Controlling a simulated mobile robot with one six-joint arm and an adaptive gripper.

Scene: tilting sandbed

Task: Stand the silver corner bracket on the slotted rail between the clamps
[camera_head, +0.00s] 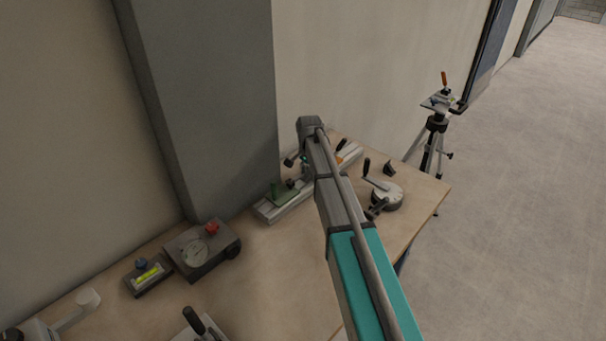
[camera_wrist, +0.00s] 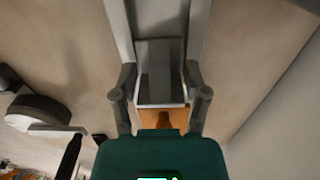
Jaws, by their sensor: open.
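The slotted rail (camera_head: 268,211) is a pale bar lying on the workbench near the wall. A green clamp-like part (camera_head: 286,192) sits on its near half, and an orange-tipped part (camera_head: 341,158) is near its far end. My arm crosses in front of the rail's middle. In the wrist view, my gripper (camera_wrist: 161,84) is open, with its two dark fingers apart. A grey, squarish piece (camera_wrist: 160,68) shows between the fingers. I cannot tell whether it is the silver corner bracket or part of the rail. The bracket is not clearly visible in the head view.
A round crank device (camera_head: 384,195) stands right of the rail, also in the wrist view (camera_wrist: 36,113). A dial box with a red knob (camera_head: 203,246) and a yellow-marked level (camera_head: 149,274) are at left. A grey pillar (camera_head: 210,90) stands behind. A tripod (camera_head: 437,124) is beyond the bench.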

